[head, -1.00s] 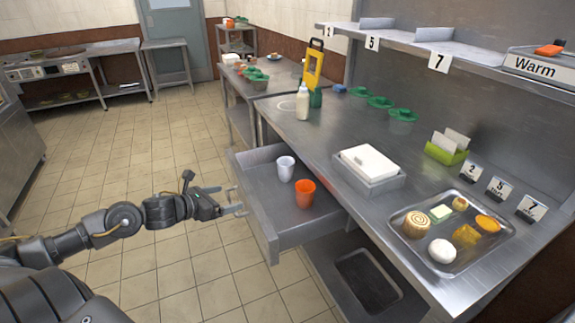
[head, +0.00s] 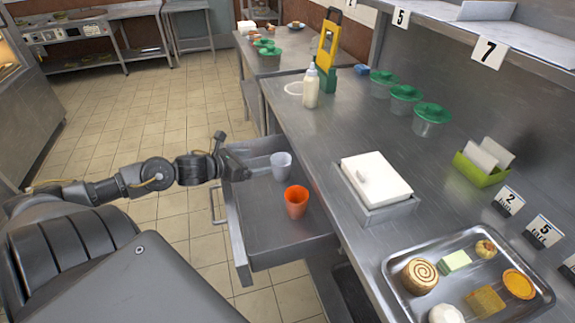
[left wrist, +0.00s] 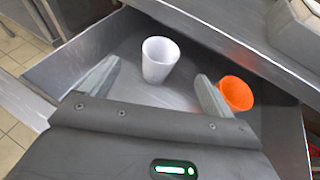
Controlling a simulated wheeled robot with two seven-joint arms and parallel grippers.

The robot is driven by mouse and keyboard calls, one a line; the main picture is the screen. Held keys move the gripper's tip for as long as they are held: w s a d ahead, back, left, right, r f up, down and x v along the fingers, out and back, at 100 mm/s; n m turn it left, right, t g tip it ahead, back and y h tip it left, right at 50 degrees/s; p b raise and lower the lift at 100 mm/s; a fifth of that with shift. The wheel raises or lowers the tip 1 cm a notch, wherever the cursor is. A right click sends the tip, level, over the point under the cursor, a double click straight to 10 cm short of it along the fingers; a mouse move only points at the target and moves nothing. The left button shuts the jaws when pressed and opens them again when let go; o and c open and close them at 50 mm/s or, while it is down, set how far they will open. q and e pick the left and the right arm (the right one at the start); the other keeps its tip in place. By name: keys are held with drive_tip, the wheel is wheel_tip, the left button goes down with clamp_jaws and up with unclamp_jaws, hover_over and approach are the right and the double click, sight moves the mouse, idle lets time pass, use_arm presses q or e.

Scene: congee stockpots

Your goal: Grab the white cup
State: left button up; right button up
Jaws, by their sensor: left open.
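The white cup (head: 281,165) stands upright in the open drawer (head: 275,245). In the left wrist view the white cup (left wrist: 159,60) lies just ahead of my fingertips, roughly midway between them. The orange cup (head: 296,201) stands upright in the same drawer, nearer the front of the head view. In the left wrist view the orange cup (left wrist: 237,93) is just beyond the right finger. My left gripper (left wrist: 150,78) is open and empty, and reaches over the drawer's left side. In the head view its fingers are mostly hidden. My right gripper does not show.
The metal counter (head: 330,130) adjoins the drawer on the right. It carries a white lidded container (head: 377,178), a pastry tray (head: 400,293), a squeeze bottle (head: 311,87) and green-lidded pots (head: 431,117). The drawer floor in front of the orange cup is clear.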

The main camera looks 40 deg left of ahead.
use_arm(q)
approach(288, 158)
drive_tip(key=p+x, duration=0.1)
drive_tip(key=x, duration=0.5)
drive_tip(key=shift+w+d+f, duration=0.15)
drive_tip(key=shift+w+f, duration=0.05)
drive_tip(key=shift+w, duration=0.15)
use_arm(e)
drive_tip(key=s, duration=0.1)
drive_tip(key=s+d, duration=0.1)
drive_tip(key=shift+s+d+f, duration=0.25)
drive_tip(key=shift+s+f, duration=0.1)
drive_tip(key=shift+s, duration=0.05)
use_arm(q)
drive_tip(key=c, duration=1.1)
drive_tip(key=shift+o, duration=0.2)
